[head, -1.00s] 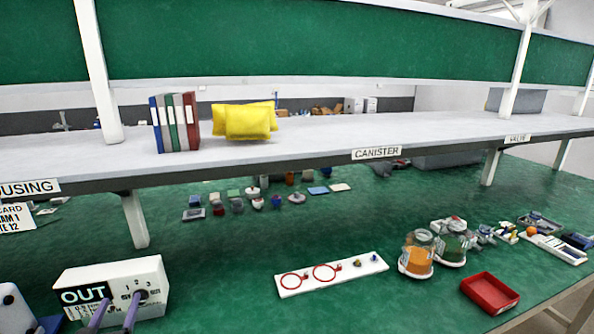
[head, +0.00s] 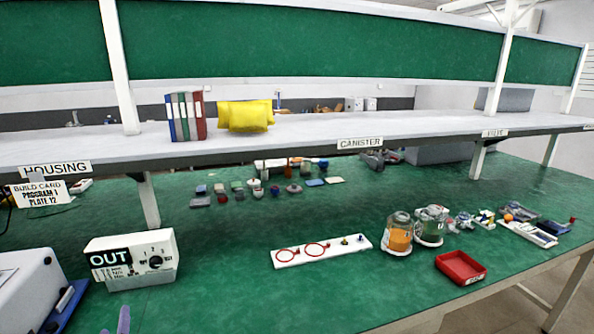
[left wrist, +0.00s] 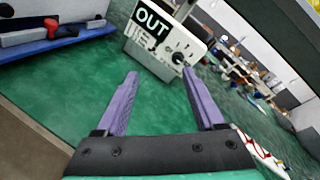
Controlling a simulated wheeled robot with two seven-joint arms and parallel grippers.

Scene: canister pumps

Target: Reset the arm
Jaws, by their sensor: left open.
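My left gripper (left wrist: 163,100) is open and empty in the left wrist view, its two purple fingers spread apart above the green table. Only a purple fingertip (head: 123,320) of it shows at the bottom edge of the head view. The white OUT box (head: 130,262) with a black dial stands upright on the table. It also shows tilted in the left wrist view (left wrist: 145,58), beyond the fingers and apart from them. My right gripper is not in view.
A white board with red rings (head: 320,250) lies mid-table. Two canisters (head: 397,236) and a red tray (head: 461,268) are to its right. A grey-white machine (head: 28,290) stands at the left. A shelf (head: 300,138) spans above. The front middle of the table is clear.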

